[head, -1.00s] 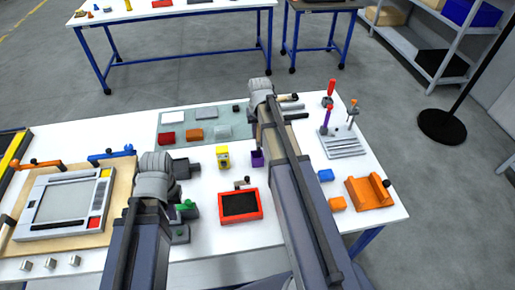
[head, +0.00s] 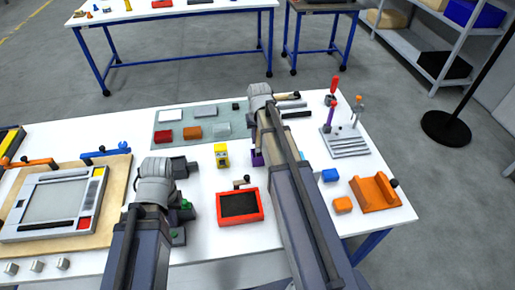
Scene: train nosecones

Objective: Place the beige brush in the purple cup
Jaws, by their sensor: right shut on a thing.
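The purple cup (head: 256,159) stands on the white table in the head view, partly covered by my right forearm. My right gripper (head: 275,98) is beyond the cup, near the table's far edge; its fingers are mostly hidden behind the wrist. A slim beige piece with a dark end, which looks like the beige brush (head: 287,95), sticks out to the right of that wrist, and the gripper is shut on it. My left gripper (head: 187,167) is low over the table, left of the yellow block; its finger opening is not clear.
A grey-green mat (head: 180,116) with small coloured blocks lies at the back. A red-framed dark tray (head: 239,206) sits in front of the cup. An orange holder (head: 374,193) and a tool stand (head: 345,141) are on the right. A framed panel (head: 55,205) occupies the left.

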